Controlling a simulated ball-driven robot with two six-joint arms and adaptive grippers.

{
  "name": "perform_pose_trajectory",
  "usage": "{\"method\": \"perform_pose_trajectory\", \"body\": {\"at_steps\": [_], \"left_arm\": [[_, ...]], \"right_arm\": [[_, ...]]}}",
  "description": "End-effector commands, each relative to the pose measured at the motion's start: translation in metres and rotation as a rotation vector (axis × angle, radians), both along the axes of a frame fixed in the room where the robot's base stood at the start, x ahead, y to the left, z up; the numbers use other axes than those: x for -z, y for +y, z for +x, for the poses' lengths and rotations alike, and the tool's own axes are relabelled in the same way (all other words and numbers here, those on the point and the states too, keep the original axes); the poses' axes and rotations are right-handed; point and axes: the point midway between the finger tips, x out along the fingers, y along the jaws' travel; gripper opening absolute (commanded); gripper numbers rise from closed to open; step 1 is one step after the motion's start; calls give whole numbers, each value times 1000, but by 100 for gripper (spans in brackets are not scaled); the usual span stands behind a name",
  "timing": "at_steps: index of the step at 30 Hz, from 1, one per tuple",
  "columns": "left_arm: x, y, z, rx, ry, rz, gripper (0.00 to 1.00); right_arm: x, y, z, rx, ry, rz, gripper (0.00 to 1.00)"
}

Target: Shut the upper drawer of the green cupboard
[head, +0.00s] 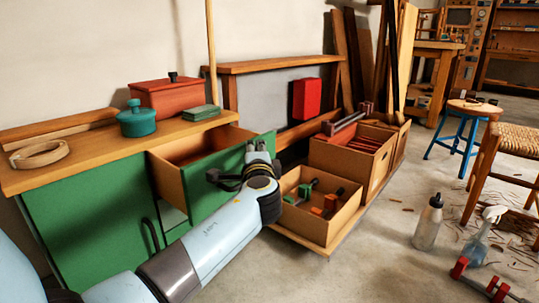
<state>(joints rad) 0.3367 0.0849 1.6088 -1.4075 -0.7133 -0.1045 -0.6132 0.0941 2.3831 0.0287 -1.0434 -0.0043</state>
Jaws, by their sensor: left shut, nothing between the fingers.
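The green cupboard (82,215) stands at the left in the head view, under a wooden top. Its upper drawer (196,190) is pulled out, with its wooden inside showing and its green front facing right and toward me. A dark handle on the front is partly covered by my arm. My left gripper (258,149) is shut and empty, at the right part of the drawer front. I cannot tell whether it touches the front. My forearm hides the lower part of the drawer and part of the cupboard below. My right gripper is not in view.
A teal pot (137,121), a red box (174,98), a green block (201,113) and a wooden ring (39,155) sit on the cupboard top. Crates of tools (326,231) stand close to the right of the drawer. Bottles (428,224) stand on the floor further right.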

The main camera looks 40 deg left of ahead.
Motion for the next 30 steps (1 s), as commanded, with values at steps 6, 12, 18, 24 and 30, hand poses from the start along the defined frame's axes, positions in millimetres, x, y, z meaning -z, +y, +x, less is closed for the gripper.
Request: {"method": "perform_pose_trajectory", "body": {"at_steps": [6, 12, 18, 24, 30], "left_arm": [[-1, 54, 4, 0, 1, 6, 0], [1, 94, 7, -1, 1, 4, 0], [1, 119, 9, 0, 1, 2, 0], [0, 128, 10, 1, -1, 0, 0], [0, 129, 10, 1, -1, -2, 0]], "right_arm": [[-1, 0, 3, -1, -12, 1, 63], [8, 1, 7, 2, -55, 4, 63], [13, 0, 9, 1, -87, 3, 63], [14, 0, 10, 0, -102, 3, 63], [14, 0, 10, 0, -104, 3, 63]]}}
